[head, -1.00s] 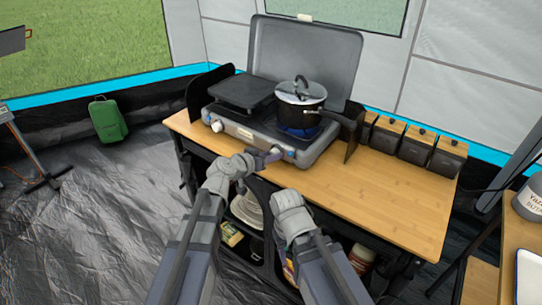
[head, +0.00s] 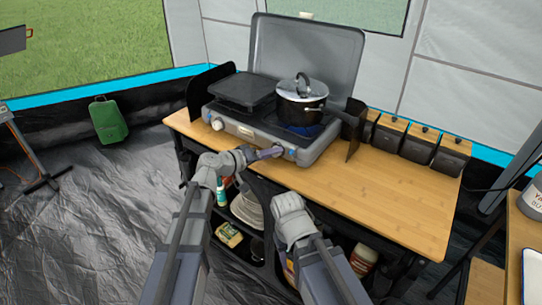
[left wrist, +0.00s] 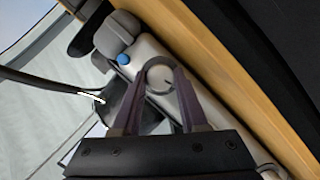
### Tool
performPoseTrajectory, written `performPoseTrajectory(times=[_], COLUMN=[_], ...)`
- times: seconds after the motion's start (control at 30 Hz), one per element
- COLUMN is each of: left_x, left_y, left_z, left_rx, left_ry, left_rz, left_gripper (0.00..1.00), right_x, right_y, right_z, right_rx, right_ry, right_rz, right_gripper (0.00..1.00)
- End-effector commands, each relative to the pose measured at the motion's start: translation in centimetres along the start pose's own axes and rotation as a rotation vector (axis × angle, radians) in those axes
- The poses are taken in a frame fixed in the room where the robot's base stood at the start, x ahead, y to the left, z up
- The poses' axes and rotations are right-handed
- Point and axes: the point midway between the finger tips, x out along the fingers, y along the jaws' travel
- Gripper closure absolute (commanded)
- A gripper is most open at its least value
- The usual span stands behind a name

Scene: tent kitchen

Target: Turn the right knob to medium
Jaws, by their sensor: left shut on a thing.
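The camping stove (head: 240,130) stands on the wooden table with its lid raised. My left gripper (head: 277,151) reaches its front panel at the right end. In the left wrist view, the round grey right knob (left wrist: 160,77) sits between the two fingers of my left gripper (left wrist: 160,84), which is shut on it. The knob is largely hidden in the head view. The left knob (head: 217,124) is in plain sight. A lidded black pot (head: 300,107) sits on the right burner, with some blue flame under it. My right gripper (head: 291,215) hangs before the table; its fingers are hidden.
A blue button (left wrist: 124,59) lies near the right knob. A flat black griddle (head: 241,90) covers the left burner. Several dark canisters (head: 419,144) line the table's back right. The wooden table top (head: 385,200) is clear at the right. Shelves with goods are below.

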Motion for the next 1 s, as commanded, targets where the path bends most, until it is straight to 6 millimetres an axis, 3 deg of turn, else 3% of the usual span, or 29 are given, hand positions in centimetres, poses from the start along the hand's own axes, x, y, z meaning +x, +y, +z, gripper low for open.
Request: performPoseTrajectory(times=[0.77, 0.8, 1.0], left_x=[-0.01, -0.01, -0.01], left_y=[-0.07, -0.07, -0.06], left_z=[0.02, 0.02, 0.01], left_rx=[-0.094, -0.094, -0.094], left_ry=[-0.008, -0.007, -0.007], left_rz=[0.037, 0.037, 0.037], left_gripper=[1.00, 0.55, 0.33], right_x=[0.59, 0.59, 0.59], right_y=[-0.06, -0.06, -0.06], right_z=[-0.03, -0.03, -0.03], right_rx=[0.000, 0.000, 0.000], right_ry=[0.000, 0.000, 0.000], right_rz=[0.000, 0.000, 0.000], right_gripper=[0.50, 0.50, 0.50])
